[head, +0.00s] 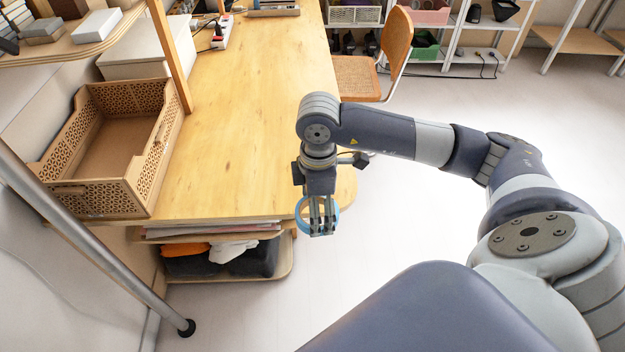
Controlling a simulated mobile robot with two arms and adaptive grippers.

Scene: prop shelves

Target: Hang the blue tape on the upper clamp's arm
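The blue tape (299,214) is a light blue ring at my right gripper, just off the front right corner of the wooden table. My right gripper (321,232) points down, with its fingers close together on the ring's right part. The fingers hide part of the ring. It looks held, clear of the table. I cannot make out the upper clamp or its arm in this view. My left gripper is not in view.
A wooden table (235,130) has a mostly clear top. An open perforated crate (110,205) stands on its left, below a shelf (75,42). A slanting metal pole (90,245) crosses the lower left. A chair (360,78) stands behind; the right floor is open.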

